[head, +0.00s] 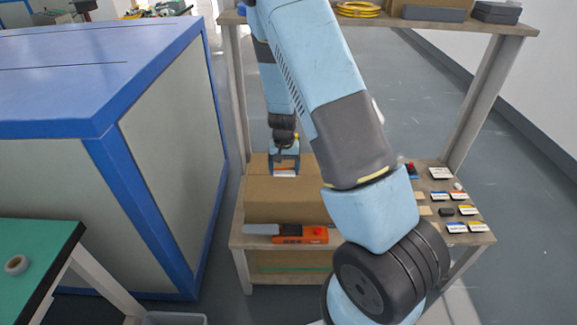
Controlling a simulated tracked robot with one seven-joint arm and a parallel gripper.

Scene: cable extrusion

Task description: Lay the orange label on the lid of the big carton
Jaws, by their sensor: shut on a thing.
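The big carton (285,206) is a brown box on the shelf's wooden top, left of its middle. My gripper (285,168) points down over the carton's lid (258,169). It is shut on the orange label (285,174), a small flat piece with orange and white on it. The label is at or just above the lid; I cannot tell whether it touches. My arm hides the right part of the carton.
An orange-and-grey tool (300,234) lies in front of the carton. A blue-framed machine (150,150) stands left, a green table (35,255) nearer.

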